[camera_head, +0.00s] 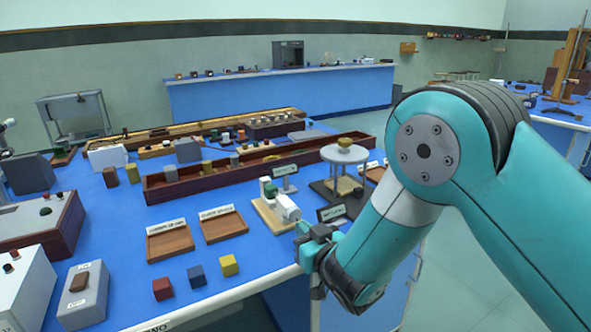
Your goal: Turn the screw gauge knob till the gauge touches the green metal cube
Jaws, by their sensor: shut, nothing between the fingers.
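The screw gauge (288,208) is a small white device on a pale base near the front edge of the blue bench. A small green cube (270,191) sits at its far left side, close to the white body. I cannot tell whether the gauge touches the cube. The knob is too small to make out, and my gripper may hide part of the gauge's near end. My gripper (303,232) is teal and dark, shut and empty, just in front of and to the right of the gauge, at the bench's front edge.
A round-topped stand (345,153) and a small dark sign (331,212) are close by on the right. Two wooden trays (170,243) lie to the left. Red (162,288), blue (197,276) and yellow (229,265) cubes stand at the front. A long wooden trough (225,178) lies behind.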

